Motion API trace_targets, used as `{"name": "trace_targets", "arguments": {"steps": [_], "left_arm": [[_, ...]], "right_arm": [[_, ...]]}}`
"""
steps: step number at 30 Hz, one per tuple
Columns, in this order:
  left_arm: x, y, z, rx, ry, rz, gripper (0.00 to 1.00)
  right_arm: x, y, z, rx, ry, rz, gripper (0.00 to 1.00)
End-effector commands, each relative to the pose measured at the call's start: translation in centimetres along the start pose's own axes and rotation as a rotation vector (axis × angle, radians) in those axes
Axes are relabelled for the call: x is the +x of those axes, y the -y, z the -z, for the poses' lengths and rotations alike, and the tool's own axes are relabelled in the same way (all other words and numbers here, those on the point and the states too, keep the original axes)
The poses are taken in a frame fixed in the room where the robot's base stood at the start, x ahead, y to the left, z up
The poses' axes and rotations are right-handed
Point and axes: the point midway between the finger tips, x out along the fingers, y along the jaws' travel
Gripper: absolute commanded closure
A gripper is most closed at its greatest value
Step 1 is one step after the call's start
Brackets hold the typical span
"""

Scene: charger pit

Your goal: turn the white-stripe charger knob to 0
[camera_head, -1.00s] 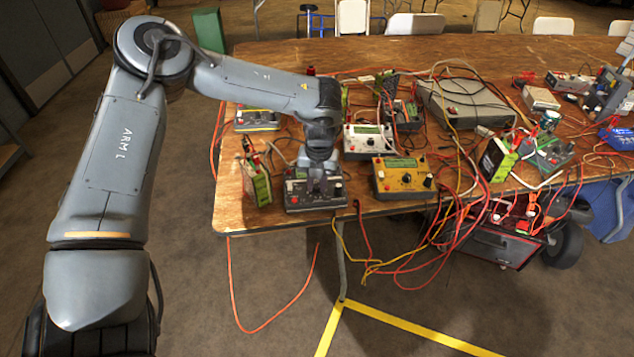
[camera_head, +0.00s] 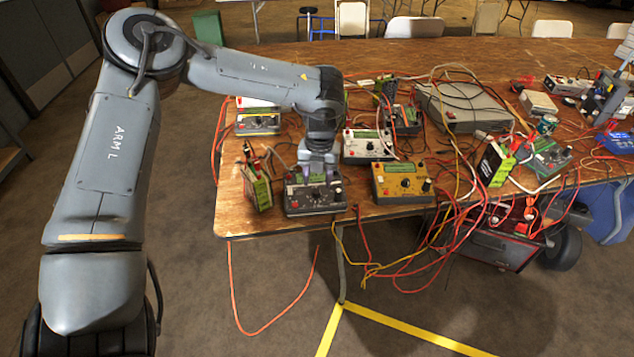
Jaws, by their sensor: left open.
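A dark grey charger (camera_head: 313,203) with a small display and knobs sits at the near left corner of the table. My left gripper (camera_head: 318,178) points down just over this charger's top and front panel. It is open, with no object seen between its fingers. Whether it touches a knob cannot be told at this size. A white stripe on this charger is not clear, and the knob's pointer setting is too small to read. My right gripper is not in view.
A white charger (camera_head: 367,146) and a yellow charger (camera_head: 401,182) stand to the right. A green battery pack (camera_head: 260,190) stands at left. A yellow-striped charger (camera_head: 257,123) is behind. Red and yellow cables (camera_head: 460,200) tangle over the front edge.

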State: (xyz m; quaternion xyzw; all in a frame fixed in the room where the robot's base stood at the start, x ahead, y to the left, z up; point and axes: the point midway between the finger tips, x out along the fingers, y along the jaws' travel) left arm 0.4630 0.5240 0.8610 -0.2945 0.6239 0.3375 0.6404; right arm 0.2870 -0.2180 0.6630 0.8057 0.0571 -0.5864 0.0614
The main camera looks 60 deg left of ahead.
Motion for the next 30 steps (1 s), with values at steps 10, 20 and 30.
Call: {"name": "trace_targets", "arguments": {"steps": [10,20,30], "left_arm": [[-5.6,-0.1,0.0,-0.001,0.001,-0.001,0.52],[-6.7,-0.1,0.0,-0.002,-0.001,0.0,0.52],[-6.7,0.0,0.0,-0.001,-0.001,-0.001,0.52]], "right_arm": [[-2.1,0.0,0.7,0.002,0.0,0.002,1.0],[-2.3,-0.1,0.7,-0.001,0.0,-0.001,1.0],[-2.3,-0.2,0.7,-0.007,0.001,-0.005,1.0]]}}
